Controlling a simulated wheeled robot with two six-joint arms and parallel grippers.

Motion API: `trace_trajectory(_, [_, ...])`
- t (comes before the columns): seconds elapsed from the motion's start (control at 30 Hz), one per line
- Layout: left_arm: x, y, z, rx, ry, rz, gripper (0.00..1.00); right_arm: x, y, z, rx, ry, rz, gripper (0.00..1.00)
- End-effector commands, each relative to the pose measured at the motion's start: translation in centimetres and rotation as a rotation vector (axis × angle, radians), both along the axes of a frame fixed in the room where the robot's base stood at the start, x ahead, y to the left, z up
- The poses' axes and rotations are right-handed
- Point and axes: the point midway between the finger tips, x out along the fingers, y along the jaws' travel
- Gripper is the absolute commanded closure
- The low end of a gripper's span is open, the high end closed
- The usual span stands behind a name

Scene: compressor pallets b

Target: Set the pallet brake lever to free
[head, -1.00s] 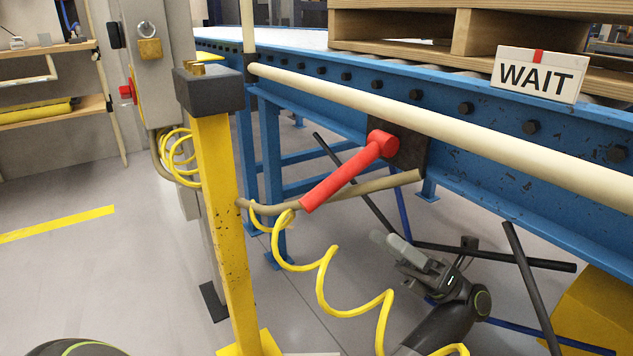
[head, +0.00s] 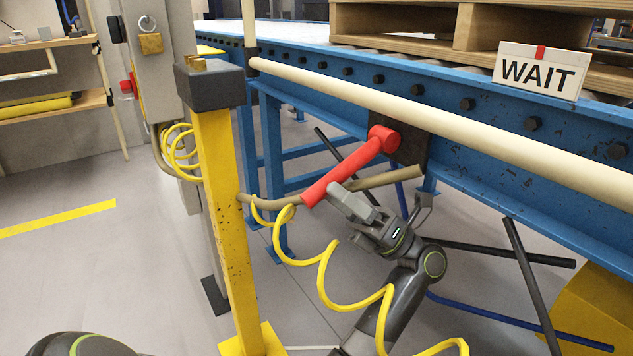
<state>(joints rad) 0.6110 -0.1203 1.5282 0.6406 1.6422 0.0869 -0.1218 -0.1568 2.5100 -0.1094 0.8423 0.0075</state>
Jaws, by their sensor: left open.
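The red brake lever (head: 345,172) is on the side of the blue conveyor frame (head: 470,125). It slants from its round pivot at a dark plate (head: 412,148) down to the lower left. My left gripper (head: 382,198) is open and empty, just below and right of the lever's lower half. One finger is close to the lever's lower end; I cannot tell whether it touches. My right gripper is not in view.
A yellow post (head: 222,220) with a dark cap stands left of the lever. A coiled yellow hose (head: 325,275) hangs in front of my left arm. A cream rail (head: 450,125) runs above the lever. A WAIT sign (head: 540,72) and wooden pallet (head: 400,20) are on the conveyor.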

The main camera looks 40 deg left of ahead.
Motion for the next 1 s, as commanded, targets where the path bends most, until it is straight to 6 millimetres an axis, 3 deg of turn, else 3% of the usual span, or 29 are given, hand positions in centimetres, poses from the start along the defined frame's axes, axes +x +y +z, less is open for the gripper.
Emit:
trace_trajectory(0.3, [-1.3,2.8,2.3,0.001,-0.002,0.001,0.53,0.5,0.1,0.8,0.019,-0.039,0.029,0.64])
trace_trajectory(0.67, [-1.4,3.1,2.6,0.000,0.000,-0.002,0.53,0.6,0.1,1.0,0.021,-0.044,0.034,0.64])
trace_trajectory(1.0, [-1.4,3.1,2.6,0.000,0.000,-0.002,0.96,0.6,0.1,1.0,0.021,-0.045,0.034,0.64])
